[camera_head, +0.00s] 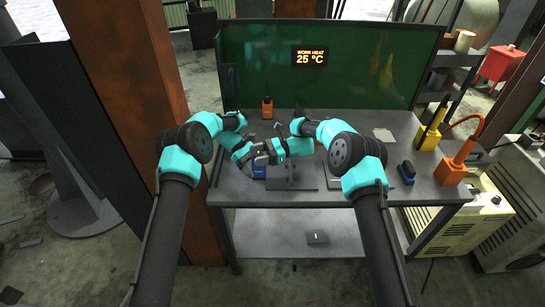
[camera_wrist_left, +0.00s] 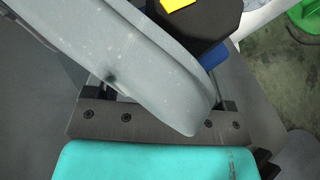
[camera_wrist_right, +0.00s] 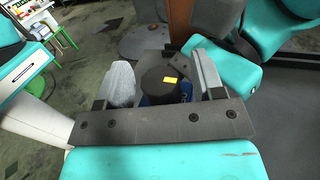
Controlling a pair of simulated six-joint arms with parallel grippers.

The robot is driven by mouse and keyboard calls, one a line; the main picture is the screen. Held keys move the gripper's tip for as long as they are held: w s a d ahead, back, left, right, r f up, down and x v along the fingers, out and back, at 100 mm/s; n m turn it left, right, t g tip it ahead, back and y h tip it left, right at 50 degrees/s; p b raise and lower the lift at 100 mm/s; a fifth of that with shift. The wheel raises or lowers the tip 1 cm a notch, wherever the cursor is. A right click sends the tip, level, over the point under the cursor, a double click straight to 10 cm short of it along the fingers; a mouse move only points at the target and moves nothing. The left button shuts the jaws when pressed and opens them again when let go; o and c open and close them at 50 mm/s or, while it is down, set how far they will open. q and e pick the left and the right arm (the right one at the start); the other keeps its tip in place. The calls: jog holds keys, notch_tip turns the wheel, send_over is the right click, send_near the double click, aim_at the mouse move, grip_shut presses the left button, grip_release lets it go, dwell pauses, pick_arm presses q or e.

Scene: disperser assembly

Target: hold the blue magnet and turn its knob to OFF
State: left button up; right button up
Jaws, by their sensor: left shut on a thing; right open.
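The blue magnet (camera_head: 259,172) is near the front left of the bench, mostly covered by my grippers in the head view. Its round black knob (camera_wrist_right: 160,86) with a yellow mark shows in the right wrist view, above the blue body (camera_wrist_right: 187,91). My left gripper (camera_head: 248,159) is shut on the magnet; in the left wrist view a large grey finger hides most of the grip, with the knob (camera_wrist_left: 195,22) beyond it. My right gripper (camera_wrist_right: 163,75) is open, with its fingers on either side of the knob. Contact with the knob cannot be told.
A grey metal plate or stand (camera_head: 290,180) is just right of the magnet. A blue-and-black item (camera_head: 406,172) and an orange-based device (camera_head: 450,172) are at the right. A small orange bottle (camera_head: 267,107) stands at the back, before the green panel (camera_head: 390,65).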

jog(key=shift+m+t, duration=0.3)
jog(key=shift+t, duration=0.2)
jog(key=m+t, duration=0.2)
jog(key=t, duration=0.2)
jog(key=m+t+y, duration=0.1)
jog(key=m+t, duration=0.2)
jog(key=t, duration=0.1)
jog(key=s+d, duration=0.1)
jog(key=d, duration=1.1)
jog(key=shift+s, duration=0.3)
pick_arm(q)
jog(key=o, duration=1.2)
jog(key=shift+v, duration=3.75)
